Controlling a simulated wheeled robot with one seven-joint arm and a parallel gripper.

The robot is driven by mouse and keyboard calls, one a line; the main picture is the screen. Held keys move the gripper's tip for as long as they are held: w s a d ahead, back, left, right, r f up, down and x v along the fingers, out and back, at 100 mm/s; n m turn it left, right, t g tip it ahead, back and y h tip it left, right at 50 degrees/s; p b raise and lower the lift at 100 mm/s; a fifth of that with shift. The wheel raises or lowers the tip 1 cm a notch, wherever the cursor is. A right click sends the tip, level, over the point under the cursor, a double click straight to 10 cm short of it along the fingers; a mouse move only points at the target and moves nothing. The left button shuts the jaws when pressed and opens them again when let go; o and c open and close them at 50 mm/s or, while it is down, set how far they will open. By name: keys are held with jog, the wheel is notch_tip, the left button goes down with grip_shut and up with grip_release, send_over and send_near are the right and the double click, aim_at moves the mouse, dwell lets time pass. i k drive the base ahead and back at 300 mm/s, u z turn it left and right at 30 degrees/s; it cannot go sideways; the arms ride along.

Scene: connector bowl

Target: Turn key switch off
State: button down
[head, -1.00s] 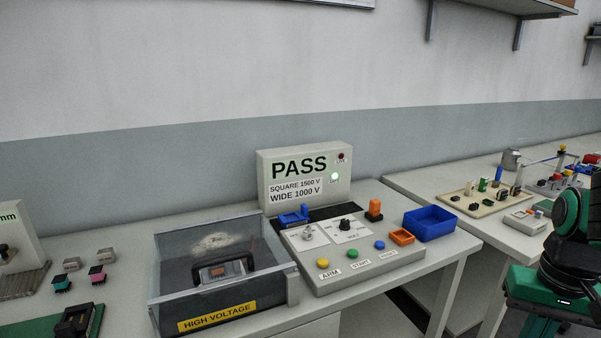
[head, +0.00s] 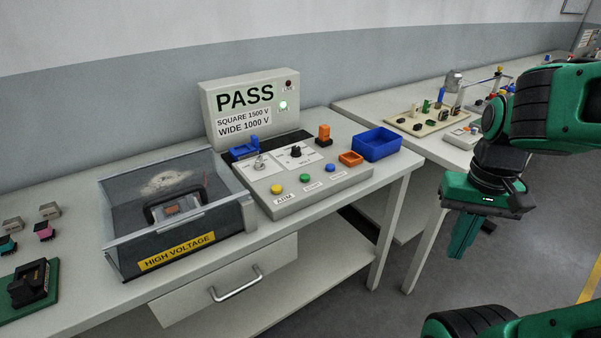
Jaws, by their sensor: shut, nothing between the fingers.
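The key switch (head: 259,163) is a small silver key on a white plate, on the grey control panel (head: 290,206). It stands left of a black knob (head: 296,152); its exact turn angle is too small to read. The tester display (head: 237,121) behind reads PASS, with a green lamp (head: 283,106) lit and a dark red lamp (head: 289,84) above it. My gripper (head: 462,246) is green, points down and is shut and empty. It hangs in front of the bench, well right of the panel.
A clear-lidded HIGH VOLTAGE box (head: 178,248) stands left of the panel. Yellow (head: 277,189), green (head: 305,178) and blue (head: 330,168) buttons line the front. Floor between gripper and bench is clear.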

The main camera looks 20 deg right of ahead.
aim_at(259, 165)
jog(key=z, duration=0.5)
jog(key=i, duration=1)
jog(key=u, duration=0.55)
